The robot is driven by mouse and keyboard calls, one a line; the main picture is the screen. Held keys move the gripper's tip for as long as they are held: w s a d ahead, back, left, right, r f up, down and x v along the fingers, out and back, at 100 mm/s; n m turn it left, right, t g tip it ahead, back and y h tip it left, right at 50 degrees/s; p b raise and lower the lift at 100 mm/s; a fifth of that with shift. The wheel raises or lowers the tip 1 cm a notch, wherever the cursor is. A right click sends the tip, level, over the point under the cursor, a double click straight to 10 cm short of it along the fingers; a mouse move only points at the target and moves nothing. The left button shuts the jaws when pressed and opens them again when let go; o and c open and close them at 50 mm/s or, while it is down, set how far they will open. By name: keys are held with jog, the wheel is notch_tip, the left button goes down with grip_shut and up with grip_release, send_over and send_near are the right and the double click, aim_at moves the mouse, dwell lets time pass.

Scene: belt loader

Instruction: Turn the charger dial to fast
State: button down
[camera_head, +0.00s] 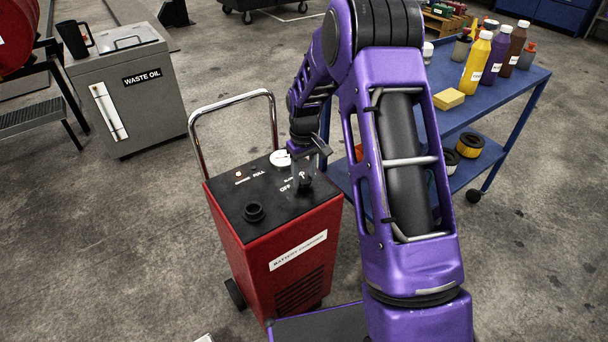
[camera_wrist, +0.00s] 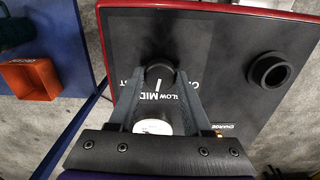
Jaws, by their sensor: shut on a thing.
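The red battery charger (camera_head: 275,262) stands on the floor with a black top panel (camera_head: 234,197) and a chrome handle. Its dial (camera_wrist: 160,74) is a small black knob on that panel. My gripper (camera_wrist: 160,80) reaches down over the panel, its two fingers shut on the dial from both sides. In the wrist view a white line on the dial points roughly at the MID label (camera_wrist: 148,97). SLOW is beside it; parts of other labels show at either side, half hidden by the fingers.
A black round socket (camera_head: 253,213) rises from the panel, and a white round gauge (camera_head: 281,158) lies near its back. A blue cart (camera_head: 515,95) with bottles stands at right. A grey waste oil bin (camera_head: 150,100) stands at back left. Floor left of the charger is clear.

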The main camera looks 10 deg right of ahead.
aim_at(304, 179)
jog(key=m, duration=0.5)
jog(key=shift+m, duration=0.3)
jog(key=shift+m+p, duration=0.35)
jog(key=shift+m, duration=1.75)
jog(key=shift+c, duration=1.7)
grip_release()
notch_tip(304, 179, up, 17)
jog(key=p, duration=0.2)
jog(key=shift+r, duration=0.2)
jog(key=shift+s, duration=0.1)
